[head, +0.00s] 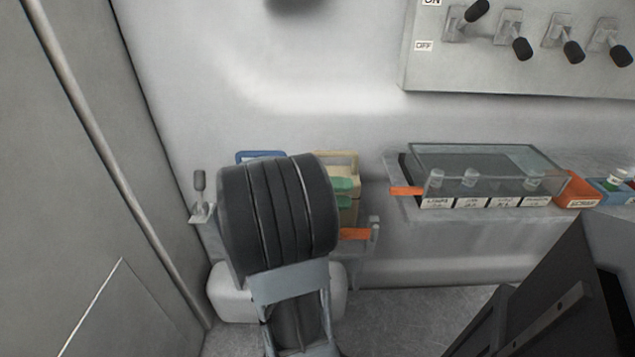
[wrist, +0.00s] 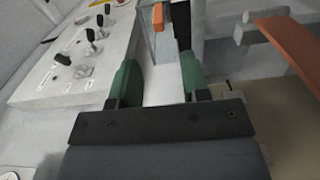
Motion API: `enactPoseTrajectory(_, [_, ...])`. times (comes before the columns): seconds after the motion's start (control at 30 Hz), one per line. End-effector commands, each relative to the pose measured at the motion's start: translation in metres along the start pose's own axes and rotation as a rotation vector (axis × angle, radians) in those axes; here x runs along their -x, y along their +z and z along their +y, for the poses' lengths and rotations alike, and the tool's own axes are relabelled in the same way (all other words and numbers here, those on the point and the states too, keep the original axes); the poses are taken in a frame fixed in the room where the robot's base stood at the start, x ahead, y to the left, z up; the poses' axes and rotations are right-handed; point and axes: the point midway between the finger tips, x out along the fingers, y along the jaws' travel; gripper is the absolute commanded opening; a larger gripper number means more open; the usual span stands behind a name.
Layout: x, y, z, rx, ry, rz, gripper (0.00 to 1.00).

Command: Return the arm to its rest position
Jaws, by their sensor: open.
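My gripper (wrist: 158,76) shows in the wrist view with its two green fingers apart. Nothing is held between them; a pale surface shows through the gap. In the head view my dark ribbed arm stands in the lower middle and hides most of the gripper. Two green parts at the arm's right edge look like its fingers (head: 343,194), in front of a tan container. What lies directly behind the arm is hidden.
A switch panel (head: 520,50) with several black-tipped levers is on the wall, also in the wrist view (wrist: 78,60). A glass-fronted case (head: 485,172) holds small bottles. Orange (head: 577,190) and blue (head: 612,190) bins stand right of it. A small lever (head: 199,190) is left of my arm.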

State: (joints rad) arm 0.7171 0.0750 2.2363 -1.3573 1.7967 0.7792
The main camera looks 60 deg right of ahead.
Motion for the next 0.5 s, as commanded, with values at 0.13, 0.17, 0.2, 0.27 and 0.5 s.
enactPoseTrajectory(0.13, [0.0,0.0,0.0,0.0,0.0,0.0,0.43])
enactPoseTrajectory(0.17, [0.0,0.0,0.0,0.0,0.0,0.0,0.43])
enactPoseTrajectory(0.2, [0.0,0.0,0.0,0.0,0.0,0.0,0.43])
enactPoseTrajectory(0.27, [0.0,0.0,0.001,0.001,-0.003,0.001,0.43])
enactPoseTrajectory(0.5, [0.033,0.017,0.031,0.099,-0.248,0.089,0.43])
